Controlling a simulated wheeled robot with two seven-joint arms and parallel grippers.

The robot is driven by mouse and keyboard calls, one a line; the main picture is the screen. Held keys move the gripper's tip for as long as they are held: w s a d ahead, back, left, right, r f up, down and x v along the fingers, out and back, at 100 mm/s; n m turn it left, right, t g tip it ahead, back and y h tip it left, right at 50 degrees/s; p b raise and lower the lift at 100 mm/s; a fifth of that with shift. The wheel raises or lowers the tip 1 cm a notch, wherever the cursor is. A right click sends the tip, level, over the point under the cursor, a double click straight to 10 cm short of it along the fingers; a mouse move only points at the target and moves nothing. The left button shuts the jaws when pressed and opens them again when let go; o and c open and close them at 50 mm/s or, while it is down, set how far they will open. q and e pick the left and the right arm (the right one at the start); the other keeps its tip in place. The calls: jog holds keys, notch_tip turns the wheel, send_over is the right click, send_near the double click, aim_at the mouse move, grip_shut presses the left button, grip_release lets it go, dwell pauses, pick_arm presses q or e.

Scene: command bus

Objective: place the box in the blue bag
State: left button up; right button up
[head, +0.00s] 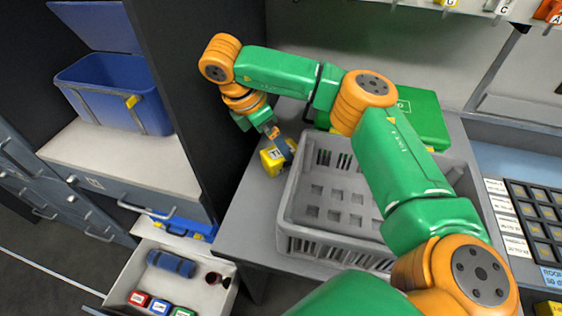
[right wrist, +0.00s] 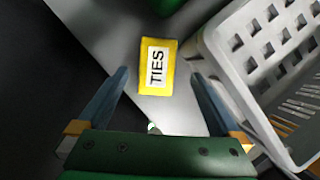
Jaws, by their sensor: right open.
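A small yellow box (head: 270,163) labelled TIES stands on the grey table, left of the crate. In the right wrist view the box (right wrist: 157,66) lies ahead of my right fingers, near the middle. My right gripper (head: 283,147) is open right beside the box. In the wrist view its fingertips (right wrist: 160,76) are spread to either side, with the box just beyond them and not gripped. The blue bag (head: 110,92), with grey straps and a yellow tag, sits open on a white counter at the left. Its flap is raised. My left gripper is out of view.
A grey plastic crate (head: 300,215) stands on the table right of the box, close to my right arm. A green case (head: 425,115) is behind it. A dark partition (head: 165,70) separates the table from the bag's counter. An open drawer (head: 120,285) below holds several items.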

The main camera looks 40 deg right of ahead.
aim_at(281, 158)
jog(key=p+x, duration=0.1)
jog(key=x, duration=0.1)
jog(key=p+x, duration=0.1)
jog(key=x, duration=0.2)
jog(key=shift+w+a+f+p, duration=0.15)
jog(key=shift+w+f+p, duration=0.05)
jog(key=shift+f+p, duration=0.15)
jog(key=shift+f, duration=0.45)
jog(key=c, duration=1.5)
